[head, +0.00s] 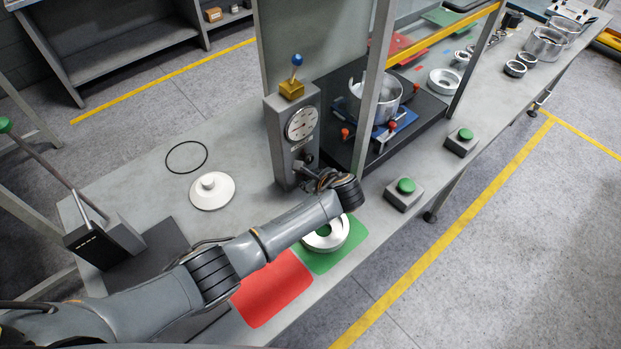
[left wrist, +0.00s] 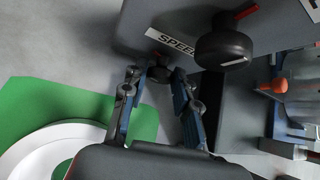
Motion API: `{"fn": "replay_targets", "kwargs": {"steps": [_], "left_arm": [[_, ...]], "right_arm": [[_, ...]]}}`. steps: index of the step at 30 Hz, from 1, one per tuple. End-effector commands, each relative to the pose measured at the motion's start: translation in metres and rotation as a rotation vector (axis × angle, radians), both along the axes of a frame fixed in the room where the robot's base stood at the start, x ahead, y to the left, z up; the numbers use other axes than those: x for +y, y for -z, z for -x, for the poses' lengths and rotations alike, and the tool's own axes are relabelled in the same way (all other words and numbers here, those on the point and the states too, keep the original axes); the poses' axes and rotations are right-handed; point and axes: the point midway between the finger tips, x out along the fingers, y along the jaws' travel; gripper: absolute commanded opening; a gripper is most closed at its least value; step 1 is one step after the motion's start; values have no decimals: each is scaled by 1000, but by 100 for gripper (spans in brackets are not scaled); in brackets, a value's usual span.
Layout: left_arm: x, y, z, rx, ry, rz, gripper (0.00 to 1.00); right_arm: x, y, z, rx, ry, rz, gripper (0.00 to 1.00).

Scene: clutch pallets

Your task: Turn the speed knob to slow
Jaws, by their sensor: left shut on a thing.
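The grey control box (head: 290,140) with a round dial stands on the bench in the head view. My left gripper (head: 311,176) reaches its lower front from the left. In the left wrist view, the fingertips of the left gripper (left wrist: 160,80) close around a small dark knob (left wrist: 158,68) just below the "SPEED" label (left wrist: 172,42), which I take as the speed knob. Its setting cannot be read, as the fingers partly hide it. A larger black knob (left wrist: 223,48) with a red mark beside it sits to the right, clear of the fingers. My right gripper is not in view.
A metal ring (head: 327,232) lies on the green mat (head: 350,250) below my left gripper, next to a red mat (head: 272,288). A post (head: 376,90) stands right of the box. Green-button boxes (head: 404,194) sit along the front edge. A white lidded disc (head: 212,191) lies left.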

Motion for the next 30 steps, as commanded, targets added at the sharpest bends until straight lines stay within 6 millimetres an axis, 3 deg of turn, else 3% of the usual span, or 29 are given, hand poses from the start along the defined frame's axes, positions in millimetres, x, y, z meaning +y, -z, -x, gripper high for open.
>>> {"fn": "replay_targets", "kwargs": {"steps": [14, 30], "left_arm": [[3, 2, 3, -153, 0, 155, 0], [6, 7, 5, -395, -2, 395, 0]], "right_arm": [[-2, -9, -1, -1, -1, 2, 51], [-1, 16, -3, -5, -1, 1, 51]]}}
